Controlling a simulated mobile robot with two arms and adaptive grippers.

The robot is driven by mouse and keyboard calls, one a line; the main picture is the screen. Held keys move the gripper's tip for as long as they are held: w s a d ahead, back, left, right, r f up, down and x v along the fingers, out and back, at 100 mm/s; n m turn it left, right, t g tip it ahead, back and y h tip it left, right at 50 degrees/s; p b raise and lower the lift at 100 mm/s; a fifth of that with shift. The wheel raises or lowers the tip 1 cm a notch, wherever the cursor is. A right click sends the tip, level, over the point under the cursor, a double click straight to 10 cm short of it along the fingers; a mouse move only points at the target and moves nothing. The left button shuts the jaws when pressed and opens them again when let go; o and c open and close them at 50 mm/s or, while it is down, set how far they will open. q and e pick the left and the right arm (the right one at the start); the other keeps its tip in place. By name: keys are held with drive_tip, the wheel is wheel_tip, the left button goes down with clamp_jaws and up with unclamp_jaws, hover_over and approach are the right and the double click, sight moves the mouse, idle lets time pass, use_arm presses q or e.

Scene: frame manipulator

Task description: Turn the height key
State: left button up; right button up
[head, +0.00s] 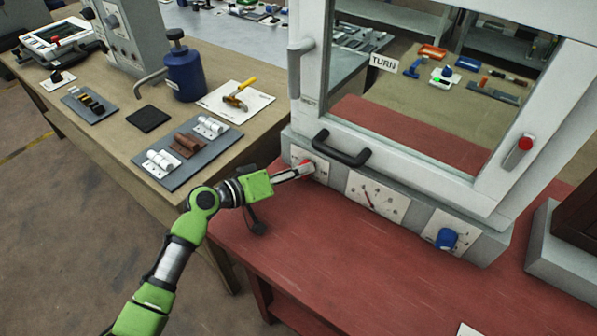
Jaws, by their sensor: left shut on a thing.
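My left gripper (299,170) reaches in from the left. It is shut on a small red piece (308,164) on the left white plate (322,171) of the frame's base. The red piece looks like the height key, but the fingers cover most of it, so its angle cannot be told. The grey-white frame (312,75) stands upright on the red table (360,270), with a TURN label (384,63) on its pane. My right gripper is not in view.
A dark handle (341,152) juts out just above my fingers. To the right are a dial plate (375,197) and a blue knob (446,239). A wooden bench (120,135) with hinges and tools is at left.

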use_arm(q)
drive_tip(key=o, duration=1.1)
drive_tip(key=v, duration=1.2)
